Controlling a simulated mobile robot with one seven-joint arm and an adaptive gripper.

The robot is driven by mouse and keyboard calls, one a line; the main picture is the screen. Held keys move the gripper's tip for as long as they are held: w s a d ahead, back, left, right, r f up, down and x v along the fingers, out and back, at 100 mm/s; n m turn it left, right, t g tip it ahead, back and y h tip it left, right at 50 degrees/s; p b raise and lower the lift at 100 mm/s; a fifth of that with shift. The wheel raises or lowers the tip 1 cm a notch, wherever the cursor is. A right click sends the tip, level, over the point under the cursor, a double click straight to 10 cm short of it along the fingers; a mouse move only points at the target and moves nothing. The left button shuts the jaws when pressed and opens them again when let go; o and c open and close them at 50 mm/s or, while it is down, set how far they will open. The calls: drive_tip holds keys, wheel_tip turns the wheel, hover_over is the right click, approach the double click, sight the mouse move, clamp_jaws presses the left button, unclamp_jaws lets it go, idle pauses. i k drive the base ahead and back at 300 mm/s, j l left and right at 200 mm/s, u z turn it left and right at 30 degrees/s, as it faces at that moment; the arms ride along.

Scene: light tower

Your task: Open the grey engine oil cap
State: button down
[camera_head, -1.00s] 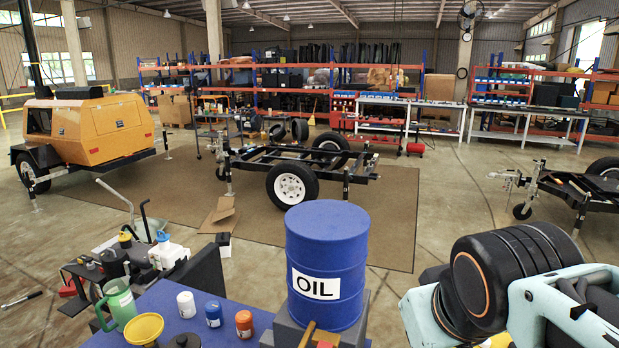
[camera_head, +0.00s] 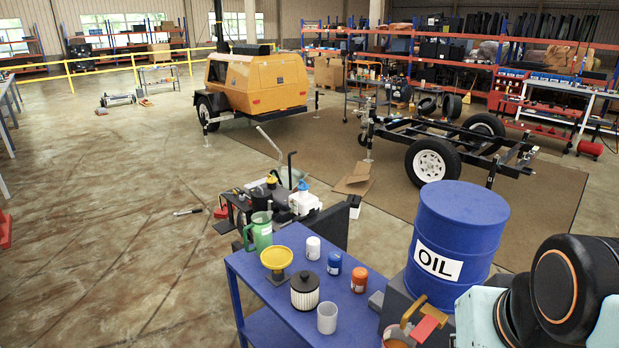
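The engine (camera_head: 240,208) stands just beyond the blue table, left of the picture's middle. It has a black cylindrical part (camera_head: 260,197) with a yellow top, and a white tank (camera_head: 304,203) with a blue cap (camera_head: 302,186). The engine is small in the picture, and I cannot make out a grey oil cap on it. My gripper is not in view. Only dark and pale blue links of my arm show at the lower right, well to the right of the engine.
The blue table (camera_head: 262,294) holds a green jug (camera_head: 258,231), yellow funnel (camera_head: 276,258), filter (camera_head: 305,290), clear cup (camera_head: 327,317) and several small bottles. A blue OIL drum (camera_head: 458,230) stands to its right. A trailer frame (camera_head: 440,140) and yellow generator (camera_head: 255,85) stand behind. Floor at left is mostly clear.

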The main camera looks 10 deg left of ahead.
sight(272, 180)
drive_tip(key=u, duration=1)
drive_tip(key=i+j+u, duration=0.1)
drive_tip(key=j+u, duration=0.15)
drive_tip(key=i+j, duration=0.1)
drive_tip(key=j, duration=0.2)
drive_tip(key=i+j, duration=0.1)
drive_tip(key=j, duration=0.2)
drive_tip(key=i+j+z, duration=0.1)
drive_tip(key=j, duration=0.15)
drive_tip(key=i+j+u, duration=0.3)
drive_tip(key=i+j, duration=0.25)
drive_tip(key=i, duration=0.15)
drive_tip(key=i+u, duration=0.35)
drive_tip(key=i, duration=0.8)
drive_tip(key=i+z, duration=0.1)
drive_tip(key=i, duration=0.45)
drive_tip(key=i+j+z, duration=0.1)
drive_tip(key=i, duration=0.5)
drive_tip(key=i+z, duration=0.4)
drive_tip(key=i+j+z, duration=0.15)
drive_tip(key=i+z, duration=0.3)
